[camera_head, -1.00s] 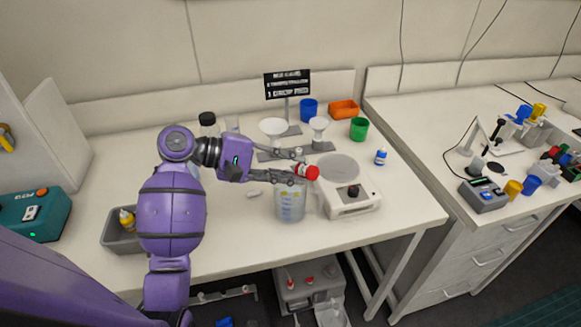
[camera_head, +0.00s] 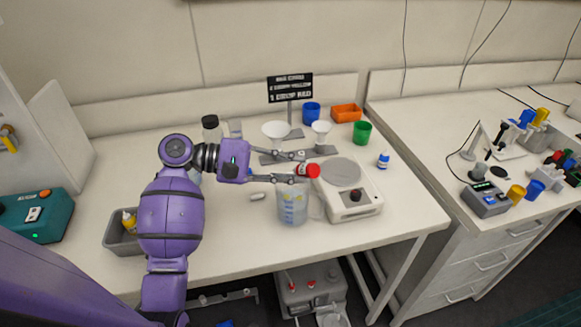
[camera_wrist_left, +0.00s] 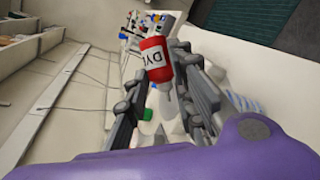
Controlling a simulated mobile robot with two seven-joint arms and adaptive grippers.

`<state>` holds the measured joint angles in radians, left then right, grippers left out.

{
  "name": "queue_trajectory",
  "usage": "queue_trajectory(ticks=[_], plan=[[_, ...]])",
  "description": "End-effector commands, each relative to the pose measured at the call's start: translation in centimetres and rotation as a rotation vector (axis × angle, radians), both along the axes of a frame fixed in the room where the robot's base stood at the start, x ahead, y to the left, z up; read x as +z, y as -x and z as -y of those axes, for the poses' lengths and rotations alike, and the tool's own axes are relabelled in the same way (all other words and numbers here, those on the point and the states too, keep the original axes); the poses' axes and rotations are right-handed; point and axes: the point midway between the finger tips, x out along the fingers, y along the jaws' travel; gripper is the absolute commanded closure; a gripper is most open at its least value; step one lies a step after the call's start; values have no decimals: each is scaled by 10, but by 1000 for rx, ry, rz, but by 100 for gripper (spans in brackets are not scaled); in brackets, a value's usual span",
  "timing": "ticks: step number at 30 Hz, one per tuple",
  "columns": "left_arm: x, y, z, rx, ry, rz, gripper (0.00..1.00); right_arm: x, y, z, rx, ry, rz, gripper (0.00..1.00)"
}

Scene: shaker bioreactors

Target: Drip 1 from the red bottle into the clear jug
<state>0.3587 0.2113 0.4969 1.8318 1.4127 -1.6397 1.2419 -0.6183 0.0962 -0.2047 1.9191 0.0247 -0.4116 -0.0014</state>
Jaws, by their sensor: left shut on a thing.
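The red bottle (camera_head: 312,171) is held lying over on its side, with its pale neck end towards the left. It also shows in the left wrist view (camera_wrist_left: 154,58), with a white label reading "DY" and a grey nozzle. My left gripper (camera_head: 293,167) is shut on it, fingers on either side. The clear jug (camera_head: 293,209), with blue markings, stands on the table just below the gripper and bottle. Part of the jug's rim is hidden by the fingers. No drop is visible. My right gripper is out of view.
A white scale (camera_head: 352,205) stands right of the jug. Funnels on a stand (camera_head: 276,131) are behind the gripper. A small blue-labelled bottle (camera_head: 383,161), a green cup (camera_head: 361,132) and an orange tray (camera_head: 346,113) stand further right and back. A grey bin (camera_head: 122,238) is at left.

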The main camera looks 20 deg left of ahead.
Motion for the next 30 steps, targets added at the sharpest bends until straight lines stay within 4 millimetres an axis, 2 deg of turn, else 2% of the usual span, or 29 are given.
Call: queue_trajectory(ticks=[13, 21, 30], plan=[[0, 0, 0, 0, -4, 3, 98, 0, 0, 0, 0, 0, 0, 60], [10, 0, 0, -1, -265, 130, 98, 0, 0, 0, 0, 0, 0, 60], [10, 0, 0, 0, -278, 137, 98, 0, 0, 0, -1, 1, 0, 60]])
